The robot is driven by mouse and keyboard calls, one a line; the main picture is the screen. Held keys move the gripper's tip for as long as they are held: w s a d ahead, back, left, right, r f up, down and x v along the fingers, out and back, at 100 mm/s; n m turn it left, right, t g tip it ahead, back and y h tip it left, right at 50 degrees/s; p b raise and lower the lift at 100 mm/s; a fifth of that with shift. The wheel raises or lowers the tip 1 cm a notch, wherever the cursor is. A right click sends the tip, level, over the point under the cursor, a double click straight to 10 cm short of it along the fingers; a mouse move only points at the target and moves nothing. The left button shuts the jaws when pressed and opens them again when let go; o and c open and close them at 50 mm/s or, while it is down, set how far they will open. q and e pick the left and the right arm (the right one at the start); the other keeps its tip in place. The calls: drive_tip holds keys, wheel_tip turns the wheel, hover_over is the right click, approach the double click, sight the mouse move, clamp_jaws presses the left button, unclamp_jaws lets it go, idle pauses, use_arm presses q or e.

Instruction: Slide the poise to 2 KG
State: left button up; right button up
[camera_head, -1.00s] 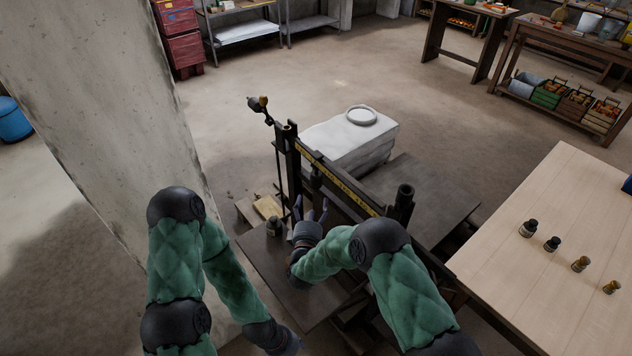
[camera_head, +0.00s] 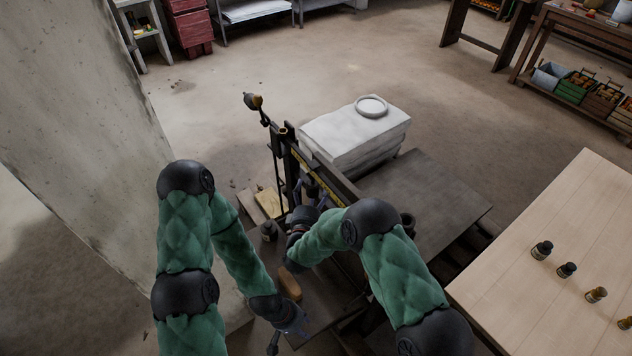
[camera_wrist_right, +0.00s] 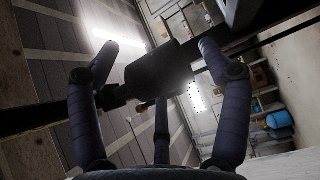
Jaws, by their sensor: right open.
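The scale's dark beam with its yellow marked strip (camera_head: 327,191) runs from the upright post toward the lower right in the head view. The poise (camera_wrist_right: 160,75), a dark cylinder on the beam, sits between the spread fingers of my right gripper (camera_wrist_right: 162,68) in the right wrist view. The fingers are open around it; contact is not clear. In the head view my right gripper (camera_head: 312,197) is at the beam, partly hidden by its own arm. My left gripper (camera_head: 292,320) hangs low over the near dark plate, its fingers too unclear to judge. The 2 KG mark is not readable.
A white stack with a ring on top (camera_head: 356,132) stands behind the beam. A light wooden table (camera_head: 545,290) with several small dark bottles is on the right. A concrete pillar (camera_head: 80,110) rises on the left. A brown wooden piece (camera_head: 289,284) lies near my left gripper.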

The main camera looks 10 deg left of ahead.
drive_tip(key=shift+r, duration=0.1)
clamp_jaws()
drive_tip(key=s+d+p, duration=0.1)
drive_tip(key=s+d, duration=0.3)
drive_tip(key=d, duration=0.1)
drive_tip(key=shift+s, duration=0.35)
unclamp_jaws()
drive_tip(key=shift+s, duration=0.15)
